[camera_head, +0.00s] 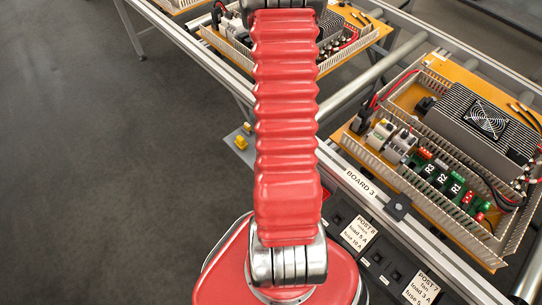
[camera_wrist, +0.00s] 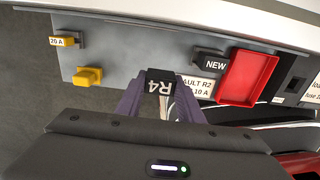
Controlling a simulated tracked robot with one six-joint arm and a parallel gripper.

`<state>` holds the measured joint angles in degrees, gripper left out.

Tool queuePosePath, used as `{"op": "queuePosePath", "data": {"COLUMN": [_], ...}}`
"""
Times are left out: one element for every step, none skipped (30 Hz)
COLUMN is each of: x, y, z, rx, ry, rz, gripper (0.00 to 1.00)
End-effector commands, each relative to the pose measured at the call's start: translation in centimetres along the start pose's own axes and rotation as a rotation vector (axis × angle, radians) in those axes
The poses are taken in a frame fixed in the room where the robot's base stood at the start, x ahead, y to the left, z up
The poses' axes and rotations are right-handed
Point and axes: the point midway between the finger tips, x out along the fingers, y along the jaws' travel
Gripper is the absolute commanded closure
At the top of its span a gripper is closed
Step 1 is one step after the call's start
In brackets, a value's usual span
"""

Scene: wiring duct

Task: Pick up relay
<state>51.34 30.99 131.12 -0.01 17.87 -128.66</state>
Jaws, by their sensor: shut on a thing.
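In the wrist view, my gripper (camera_wrist: 160,92) is shut on a black relay (camera_wrist: 158,84) marked R4. The relay sits between the two purple fingertips, over the near edge of a grey plate (camera_wrist: 130,52). Whether it touches the plate cannot be told. In the head view my red arm fills the middle, and the gripper and held relay are hidden.
Board 3 (camera_head: 360,150), with a fan unit (camera_head: 487,118) and green modules (camera_head: 437,176), lies at right.

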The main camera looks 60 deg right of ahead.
Motion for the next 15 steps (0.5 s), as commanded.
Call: {"op": "queuePosePath", "data": {"x": [-0.8,-1.3,-1.8,-2.2,-2.6,-3.0,-3.3,-3.6,-4.0,-4.2,-4.3,-4.5,-4.7,-4.7,-4.8], "y": [0.1,0.1,0.1,0.1,0.1,0.1,0.1,0.1,0.1,0.1,0.0,0.0,0.0,0.0,0.0], "z": [0.1,0.1,0.1,0.1,0.1,0.1,0.1,0.1,0.1,0.1,0.0,0.0,0.0,0.0,0.0], "rx": [0.000,0.000,0.000,0.000,0.000,0.000,0.000,0.000,0.000,0.000,0.000,0.000,0.000,0.000,0.000], "ry": [-0.002,-0.003,-0.002,-0.002,-0.002,-0.002,-0.002,-0.002,-0.002,-0.001,-0.001,0.000,0.000,0.000,0.000], "rz": [0.003,0.003,0.003,0.002,0.003,0.003,0.002,0.002,0.002,0.001,0.001,0.001,0.001,0.000,0.000], "gripper": [0.89,0.89,0.89,0.89,0.89,0.89,0.89,0.89,0.89,0.89,0.89,0.89,0.89,0.89,0.89]}}
